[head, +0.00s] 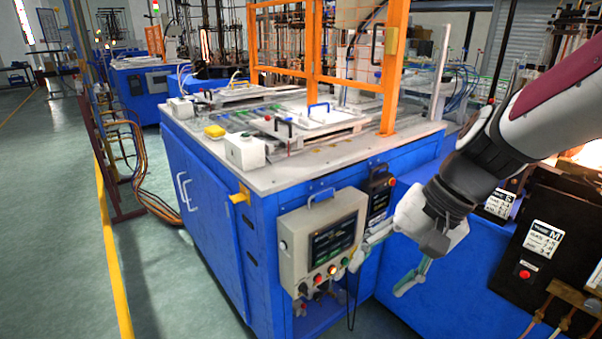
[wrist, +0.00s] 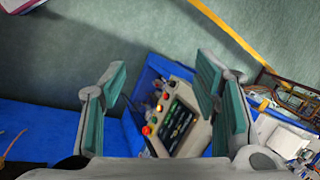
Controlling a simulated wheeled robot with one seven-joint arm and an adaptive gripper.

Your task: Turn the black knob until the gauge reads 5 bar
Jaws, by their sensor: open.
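A dark, knob-like part (head: 303,289) sits at the lower left corner of the beige control panel (head: 290,232); I cannot tell for sure that it is the black knob. Small dark and red fittings (head: 320,297) hang under the panel, too small to make out. No gauge dial or reading is legible. My gripper (head: 393,262) is open and empty, to the right of the panel, with its fingers spread. In the wrist view my gripper (wrist: 162,72) has its green-padded fingers wide apart, with the panel (wrist: 195,137) beyond and between them.
The panel carries a dark screen (head: 333,240) and a row of coloured buttons (head: 332,270). It is mounted on a blue machine cabinet (head: 228,215). An orange frame (head: 320,80) stands on top. Green floor (head: 50,220) is open at left, with a yellow line.

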